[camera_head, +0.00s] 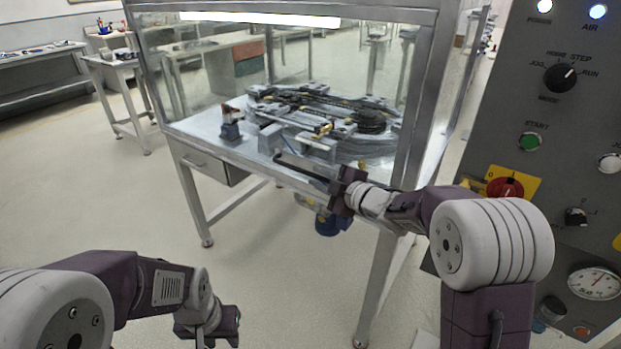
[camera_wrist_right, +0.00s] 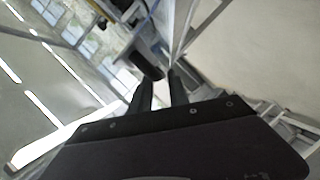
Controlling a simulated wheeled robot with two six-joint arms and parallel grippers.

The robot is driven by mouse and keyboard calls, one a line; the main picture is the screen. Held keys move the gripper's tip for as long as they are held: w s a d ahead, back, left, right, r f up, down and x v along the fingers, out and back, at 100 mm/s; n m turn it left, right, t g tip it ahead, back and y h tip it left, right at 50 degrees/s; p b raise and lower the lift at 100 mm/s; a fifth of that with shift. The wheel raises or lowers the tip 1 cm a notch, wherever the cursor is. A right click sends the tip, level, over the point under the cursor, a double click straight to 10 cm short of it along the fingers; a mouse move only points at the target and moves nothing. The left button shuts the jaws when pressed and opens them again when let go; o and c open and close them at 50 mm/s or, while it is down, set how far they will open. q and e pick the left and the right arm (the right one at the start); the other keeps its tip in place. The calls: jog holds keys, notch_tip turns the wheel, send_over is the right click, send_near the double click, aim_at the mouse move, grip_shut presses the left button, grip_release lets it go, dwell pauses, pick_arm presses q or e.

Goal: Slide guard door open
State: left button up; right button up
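The guard door is a clear panel (camera_head: 290,70) in a grey metal frame on the front of the machine cell. A long black handle bar (camera_head: 302,170) runs along its lower edge. My right gripper (camera_head: 335,190) is at the right end of this bar. In the right wrist view, the two fingers (camera_wrist_right: 161,80) are apart, with a dark bar end (camera_wrist_right: 140,64) just beyond the tips. I see no clear grip on it. My left gripper (camera_head: 212,330) hangs low at the bottom, away from the door; its fingers are not clear.
The ring track (camera_head: 340,115) lies on the cell's table behind the panel. A control panel (camera_head: 570,130) with knobs, a red stop button and a gauge stands close on the right. A drawer (camera_head: 207,166) and table legs are below. Open floor lies at left.

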aim_at(315, 176)
jog(key=x, duration=0.4)
grip_shut()
dwell(1.4)
